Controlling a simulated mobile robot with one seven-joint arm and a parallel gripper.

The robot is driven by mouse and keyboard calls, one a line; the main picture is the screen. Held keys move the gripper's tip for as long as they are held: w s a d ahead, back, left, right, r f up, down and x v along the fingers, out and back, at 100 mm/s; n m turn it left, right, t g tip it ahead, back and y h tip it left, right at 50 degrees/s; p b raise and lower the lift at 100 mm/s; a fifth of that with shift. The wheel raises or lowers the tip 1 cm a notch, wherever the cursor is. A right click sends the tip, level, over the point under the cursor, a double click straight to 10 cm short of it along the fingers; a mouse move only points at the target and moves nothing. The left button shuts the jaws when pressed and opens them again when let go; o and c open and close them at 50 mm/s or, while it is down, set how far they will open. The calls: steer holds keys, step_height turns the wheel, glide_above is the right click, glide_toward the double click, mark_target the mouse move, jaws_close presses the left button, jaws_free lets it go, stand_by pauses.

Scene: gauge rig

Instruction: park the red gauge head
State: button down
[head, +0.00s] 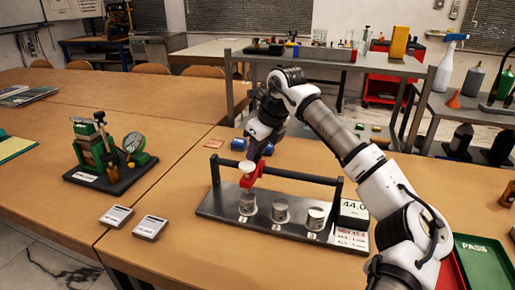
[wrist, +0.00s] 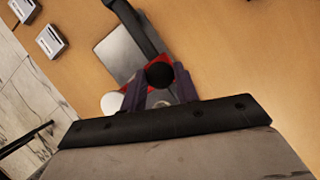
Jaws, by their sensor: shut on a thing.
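The red gauge head (head: 253,177) sits on the black rail (head: 298,176) of the gauge rig, toward its left end, above the leftmost metal cylinder (head: 247,202). A white round part (head: 247,166) shows on its left side. My gripper (head: 258,158) points down and is shut on the head from above. In the wrist view my gripper (wrist: 160,88) has its fingers around a black round knob (wrist: 160,74), with the red head (wrist: 131,86) partly hidden beneath. Whether the head's tip touches the cylinder is unclear.
A green PASS tray (head: 484,262) and partly hidden red tray are at right. A green-and-black device (head: 108,155) and two small grey blocks (head: 150,228) are left.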

steer(key=w+a, duration=0.1)
steer(key=a, duration=0.2)
steer(key=w+a+p, duration=0.1)
steer(key=a, duration=0.2)
steer(key=w+a, duration=0.1)
steer(key=a, duration=0.1)
steer(key=shift+a+r+p, duration=0.1)
steer(key=shift+a+p, duration=0.2)
steer(key=shift+a, duration=0.1)
steer(key=c, duration=1.1)
jaws_free()
steer(key=shift+a, duration=0.2)
steer(key=shift+d, duration=0.15)
steer(key=v, duration=1.3)
steer(key=shift+s+r, duration=0.25)
steer(key=shift+r, duration=0.05)
